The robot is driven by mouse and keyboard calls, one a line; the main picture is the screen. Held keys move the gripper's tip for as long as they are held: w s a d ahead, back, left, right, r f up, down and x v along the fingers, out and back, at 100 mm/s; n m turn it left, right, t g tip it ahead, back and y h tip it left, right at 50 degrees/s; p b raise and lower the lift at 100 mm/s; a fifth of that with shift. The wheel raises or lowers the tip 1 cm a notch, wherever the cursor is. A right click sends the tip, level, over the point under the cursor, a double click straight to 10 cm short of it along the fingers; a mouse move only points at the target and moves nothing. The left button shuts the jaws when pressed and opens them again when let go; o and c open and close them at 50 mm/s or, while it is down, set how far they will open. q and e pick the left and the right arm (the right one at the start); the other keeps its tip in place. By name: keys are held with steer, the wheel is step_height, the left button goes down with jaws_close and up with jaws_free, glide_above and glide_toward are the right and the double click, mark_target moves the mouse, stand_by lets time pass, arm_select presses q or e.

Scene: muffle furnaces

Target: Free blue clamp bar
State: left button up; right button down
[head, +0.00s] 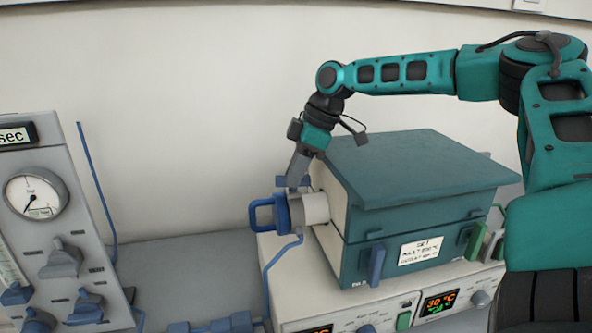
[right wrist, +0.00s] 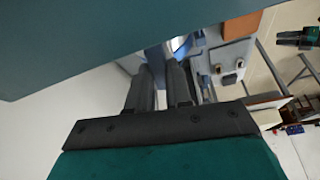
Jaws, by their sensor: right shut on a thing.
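A blue clamp bar (head: 283,212) stands upright against the end of a pale round plug (head: 315,208) on the left side of the teal furnace (head: 410,209). A blue loop handle (head: 262,214) sticks out to its left. My right gripper (head: 295,182) reaches down from above and is shut at the upper end of the blue bar. In the right wrist view the gripper (right wrist: 165,68) has its two dark fingers close together, with a bit of blue (right wrist: 178,43) at their tips; the furnace side hides much there. My left gripper is not in view.
The furnace stands on a pale control base (head: 384,314) with lit displays. Another blue bar (head: 376,265) sits on the furnace front. A grey gauge panel (head: 55,225) stands at the left. The grey bench (head: 190,270) is open between them, with blue tubing along it.

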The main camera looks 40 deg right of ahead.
steer(key=m+t+h, duration=0.1)
steer(key=m, duration=0.3)
steer(key=shift+a+r+m, duration=0.1)
steer(key=shift+m, duration=0.2)
steer(key=m+h, duration=0.1)
steer(key=m, duration=0.2)
steer(key=shift+s+a+m+t+h, duration=0.1)
steer(key=shift+m+t+h, duration=0.2)
steer(key=shift+h, duration=0.1)
steer(key=m+h, duration=0.1)
steer(key=m, duration=0.2)
steer(key=shift+a+m, duration=0.1)
steer(key=shift+m, duration=0.2)
steer(key=shift+m+h, duration=0.9)
steer(key=shift+m, duration=0.9)
steer(key=c, duration=1)
jaws_free()
steer(key=shift+c, duration=0.2)
steer(key=shift+a, duration=0.1)
steer(key=v, duration=1.2)
steer(key=shift+w+r, duration=0.25)
steer(key=shift+r, duration=0.25)
steer(key=shift+a, duration=0.1)
